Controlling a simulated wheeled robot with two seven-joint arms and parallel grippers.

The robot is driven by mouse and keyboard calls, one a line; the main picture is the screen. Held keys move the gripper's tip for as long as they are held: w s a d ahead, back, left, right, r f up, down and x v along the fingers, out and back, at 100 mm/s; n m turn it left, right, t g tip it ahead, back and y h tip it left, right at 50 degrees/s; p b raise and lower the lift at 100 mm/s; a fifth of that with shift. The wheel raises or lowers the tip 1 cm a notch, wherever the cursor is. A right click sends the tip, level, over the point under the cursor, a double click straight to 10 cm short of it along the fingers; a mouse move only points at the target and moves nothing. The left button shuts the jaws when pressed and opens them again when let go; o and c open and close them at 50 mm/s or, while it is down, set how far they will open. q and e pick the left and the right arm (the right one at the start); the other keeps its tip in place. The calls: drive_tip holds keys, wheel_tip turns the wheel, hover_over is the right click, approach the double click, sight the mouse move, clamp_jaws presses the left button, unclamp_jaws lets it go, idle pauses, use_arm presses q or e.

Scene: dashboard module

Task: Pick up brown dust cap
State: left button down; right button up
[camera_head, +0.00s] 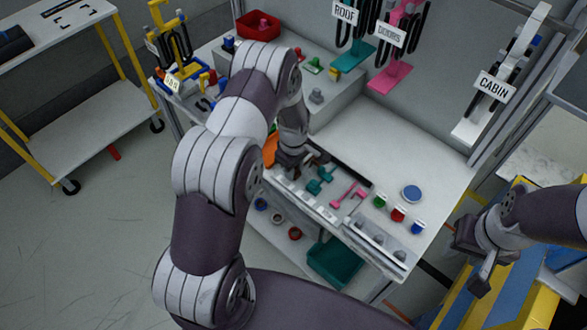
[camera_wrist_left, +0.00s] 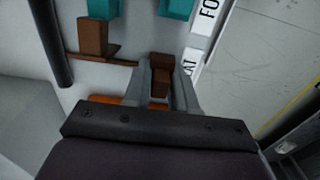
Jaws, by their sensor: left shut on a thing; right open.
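A brown block-shaped piece, apparently the brown dust cap (camera_wrist_left: 160,76), sits between the fingers of my left gripper (camera_head: 290,165) in the left wrist view. The gripper is shut on it, low over the worktable, and hides it in the head view. Whether the piece still touches the table is unclear. A second brown piece (camera_wrist_left: 92,38) stands beside it on a thin brown strip. My right gripper (camera_head: 473,262) is open and empty at the right, off the table's edge.
Teal parts (camera_head: 320,180) and a pink part (camera_head: 348,195) lie beside the left gripper, teal ones also in the wrist view (camera_wrist_left: 175,9). The table's middle (camera_head: 390,140) is clear.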

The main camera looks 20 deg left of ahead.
use_arm(q)
drive_tip(key=shift+w+r, duration=0.1)
drive_tip(key=shift+r, duration=0.45)
wheel_tip(320, 180, up, 3)
drive_tip(key=shift+r+b, duration=0.1)
drive_tip(key=shift+b, duration=0.45)
drive_tip(key=d+r+b, duration=0.1)
drive_tip(key=d+r, duration=0.5)
drive_tip(key=d, duration=0.5)
drive_tip(key=shift+s+d+r+b, duration=0.35)
drive_tip(key=shift+b, duration=0.05)
